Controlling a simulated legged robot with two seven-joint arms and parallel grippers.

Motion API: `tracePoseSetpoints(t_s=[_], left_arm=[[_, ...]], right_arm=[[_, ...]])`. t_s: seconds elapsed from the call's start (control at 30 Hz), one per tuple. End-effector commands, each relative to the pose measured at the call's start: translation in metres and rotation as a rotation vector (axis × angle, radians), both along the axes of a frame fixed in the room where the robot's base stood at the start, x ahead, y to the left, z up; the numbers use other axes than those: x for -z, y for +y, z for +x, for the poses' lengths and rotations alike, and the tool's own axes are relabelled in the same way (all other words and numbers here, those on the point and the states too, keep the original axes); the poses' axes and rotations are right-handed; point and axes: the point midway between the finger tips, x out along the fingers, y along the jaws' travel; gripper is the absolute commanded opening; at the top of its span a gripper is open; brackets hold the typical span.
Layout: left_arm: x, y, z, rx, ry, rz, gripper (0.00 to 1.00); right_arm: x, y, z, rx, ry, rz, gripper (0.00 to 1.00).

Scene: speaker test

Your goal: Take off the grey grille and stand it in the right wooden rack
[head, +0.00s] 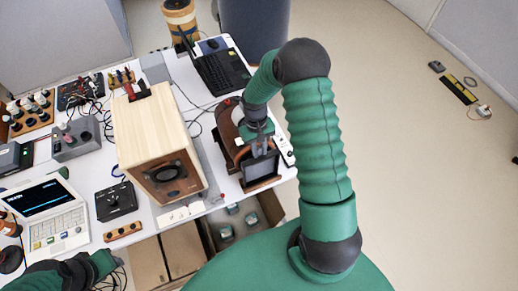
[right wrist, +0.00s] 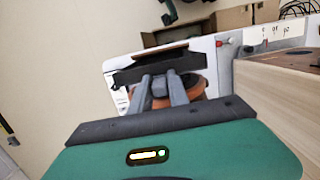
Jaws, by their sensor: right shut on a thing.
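The grey grille (head: 262,169) is a dark, flat panel, upright at the right of the table. My right gripper (head: 261,150) is shut on its upper edge. In the right wrist view the grille (right wrist: 135,76) shows as a dark bar across the fingertips of my right gripper (right wrist: 160,82). The right wooden rack (head: 263,184) is reddish brown, right below the grille; I cannot tell whether the grille rests in it. The wooden speaker box (head: 150,125) stands left of it, its front driver bare. Of my left arm, only a part shows at the lower left; its gripper is not visible.
The white table (head: 178,212) carries a black laptop (head: 222,72), a white instrument with a screen (head: 45,210), a black box (head: 115,201) and cables. An open drawer-like space with small items (head: 238,220) lies below the front edge.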

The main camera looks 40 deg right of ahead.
Motion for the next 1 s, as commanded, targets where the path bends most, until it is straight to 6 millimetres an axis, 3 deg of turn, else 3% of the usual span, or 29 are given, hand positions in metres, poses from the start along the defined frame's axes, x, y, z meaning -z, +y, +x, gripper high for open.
tracePoseSetpoints(t_s=[0.6, 0.63, 0.8, 1.0], left_arm=[[0.0065, 0.0000, 0.0000, 0.000, 0.000, 0.000, 0.36], [0.0058, 0.0000, 0.0000, 0.000, 0.000, 0.000, 0.36], [0.0057, 0.0000, 0.0000, 0.000, 0.000, 0.000, 0.36], [0.0057, 0.0000, 0.0000, 0.000, 0.000, 0.000, 0.36]], right_arm=[[0.0098, 0.0000, 0.0001, 0.000, 0.000, 0.000, 0.00], [0.0091, 0.0000, 0.0002, 0.000, 0.000, 0.000, 0.25], [0.0090, 0.0000, 0.0001, 0.000, 0.000, 0.000, 0.47], [0.0090, 0.0000, 0.0001, 0.000, 0.000, 0.000, 0.47]])
